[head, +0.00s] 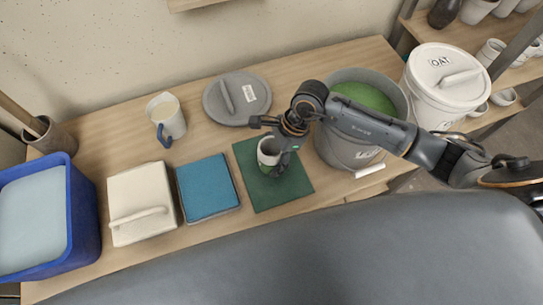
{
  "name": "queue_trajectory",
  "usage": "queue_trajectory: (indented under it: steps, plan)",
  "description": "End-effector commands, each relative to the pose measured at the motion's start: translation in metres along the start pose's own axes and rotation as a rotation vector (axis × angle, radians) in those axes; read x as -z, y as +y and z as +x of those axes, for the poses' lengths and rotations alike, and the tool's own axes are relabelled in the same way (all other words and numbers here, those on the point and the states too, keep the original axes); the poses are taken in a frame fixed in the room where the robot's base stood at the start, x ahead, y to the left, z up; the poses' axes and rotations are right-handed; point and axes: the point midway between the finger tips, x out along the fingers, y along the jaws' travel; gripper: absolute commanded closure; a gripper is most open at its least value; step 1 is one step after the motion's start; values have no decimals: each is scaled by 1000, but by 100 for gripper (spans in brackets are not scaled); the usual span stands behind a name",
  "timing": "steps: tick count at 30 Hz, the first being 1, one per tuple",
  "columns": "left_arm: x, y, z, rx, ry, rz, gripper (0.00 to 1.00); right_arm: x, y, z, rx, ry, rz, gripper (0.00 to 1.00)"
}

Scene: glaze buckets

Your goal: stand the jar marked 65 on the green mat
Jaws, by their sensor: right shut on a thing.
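A small jar (267,150), whitish at the top and green at its lower part, is at the middle of the green mat (290,189). No number can be read on it. My right gripper (277,158) is shut on the jar, its fingers at the jar's right side and front. The jar looks upright and low over the mat; I cannot tell whether its base touches it. Part of the jar is hidden by the gripper. My left gripper is not in view.
A grey bucket of green glaze (338,147) stands right of the mat, under my right arm. A grey lid (237,99) lies behind. A mug (167,117), a lidded white bucket (440,85) and a blue tub (75,225) stand around.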

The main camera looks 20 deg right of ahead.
Motion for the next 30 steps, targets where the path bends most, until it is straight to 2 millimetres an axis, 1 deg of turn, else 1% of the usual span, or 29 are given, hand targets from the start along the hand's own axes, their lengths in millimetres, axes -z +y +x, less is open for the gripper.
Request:
queue_trajectory:
  steps: [3,11,14,15,17,18,26,30]
  plan:
    - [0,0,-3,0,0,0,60,3,-1,8,3,-1,0,80]
    - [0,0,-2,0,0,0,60,4,-1,10,4,-1,-1,80]
    - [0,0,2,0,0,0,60,6,-1,14,4,-1,-1,80]
    - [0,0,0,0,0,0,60,5,-1,12,3,0,0,27]
    - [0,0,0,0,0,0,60,5,-1,12,3,0,0,15]
    - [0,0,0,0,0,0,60,5,-1,12,3,0,0,13]
    - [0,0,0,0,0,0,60,5,0,12,3,0,0,13]
    - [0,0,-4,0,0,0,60,4,-1,8,3,0,0,13]
